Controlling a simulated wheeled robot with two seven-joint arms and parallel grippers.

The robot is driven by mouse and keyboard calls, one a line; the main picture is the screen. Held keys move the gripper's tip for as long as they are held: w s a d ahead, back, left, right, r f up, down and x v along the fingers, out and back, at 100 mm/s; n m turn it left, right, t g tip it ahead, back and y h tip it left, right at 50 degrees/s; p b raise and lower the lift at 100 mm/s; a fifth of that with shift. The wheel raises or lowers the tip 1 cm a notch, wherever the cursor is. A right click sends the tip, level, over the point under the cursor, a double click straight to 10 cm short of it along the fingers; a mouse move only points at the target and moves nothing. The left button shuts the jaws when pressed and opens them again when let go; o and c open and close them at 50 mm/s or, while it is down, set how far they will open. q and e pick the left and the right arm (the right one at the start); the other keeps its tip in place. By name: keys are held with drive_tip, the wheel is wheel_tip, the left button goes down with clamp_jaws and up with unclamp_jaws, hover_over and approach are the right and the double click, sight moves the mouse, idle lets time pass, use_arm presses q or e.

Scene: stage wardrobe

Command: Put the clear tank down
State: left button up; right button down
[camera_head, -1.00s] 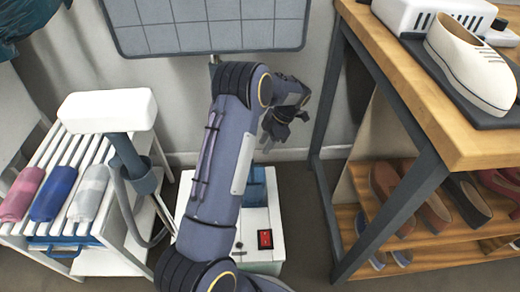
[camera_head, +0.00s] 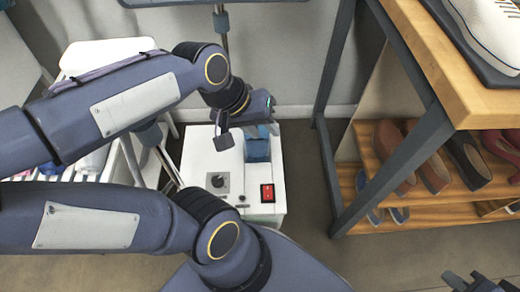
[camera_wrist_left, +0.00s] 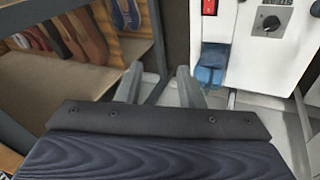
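The tank (camera_head: 257,145) is a small, see-through, blue-tinted box seated at the back of a white steamer base (camera_head: 205,160). In the left wrist view, the tank (camera_wrist_left: 213,62) shows at the edge of the white base, right of my fingers. My left gripper (camera_head: 246,131) is just above and beside the tank, partly covering it in the head view. The left wrist view shows its two fingers (camera_wrist_left: 160,82) spread with nothing between them. My right gripper (camera_head: 474,284) is cut off at the bottom right corner; its opening is unclear.
The white base has a red switch (camera_head: 267,193) and a dial (camera_head: 218,181). A wooden bench (camera_head: 455,105) with a dark frame stands right, over a shoe rack (camera_head: 345,190). A white slatted rack stands left, mostly behind my arm. Floor is clear between base and bench.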

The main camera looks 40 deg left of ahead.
use_arm(q)
drive_tip(key=s+d+m, duration=0.1)
drive_tip(key=s+d+f+m, duration=0.1)
drive_tip(key=s+d+m+t, duration=0.1)
drive_tip(key=s+m, duration=0.1)
drive_tip(key=shift+s+f+h, duration=0.1)
drive_tip(key=shift+f+h, duration=0.15)
drive_tip(key=shift+h, duration=0.05)
wheel_tip(320, 180, up, 32)
drive_tip(key=p, duration=3.2)
